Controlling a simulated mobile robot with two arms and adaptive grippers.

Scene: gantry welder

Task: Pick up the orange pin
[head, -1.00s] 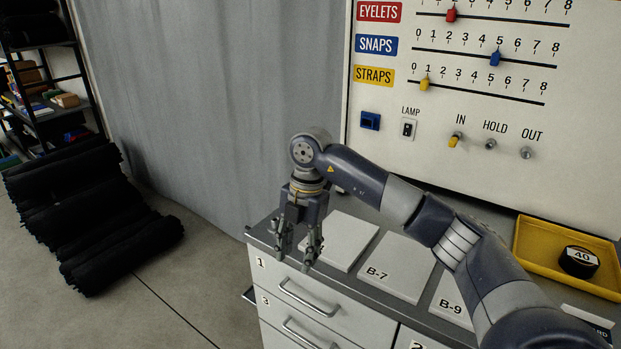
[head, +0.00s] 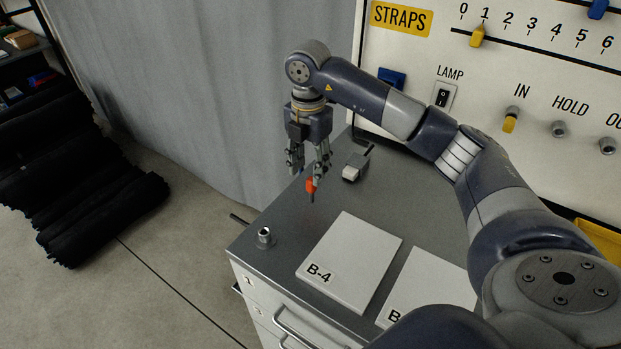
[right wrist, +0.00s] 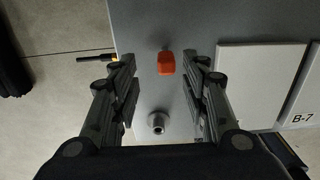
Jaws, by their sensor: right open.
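The orange pin (head: 311,185) is near the far left corner of the grey counter, with a thin dark part pointing toward the front. In the right wrist view the pin's orange body (right wrist: 166,63) shows between the two fingers, apart from both. My right gripper (head: 308,172) is open and empty and points down. Its fingertips are just above or beside the pin in the head view; the exact height gap is hard to tell. My left gripper is not in view.
A small grey-white block with a dark rod (head: 354,170) lies behind the pin. Flat plates, including B-4 (head: 352,262), lie to the right. A panel with switches (head: 550,90) rises behind.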

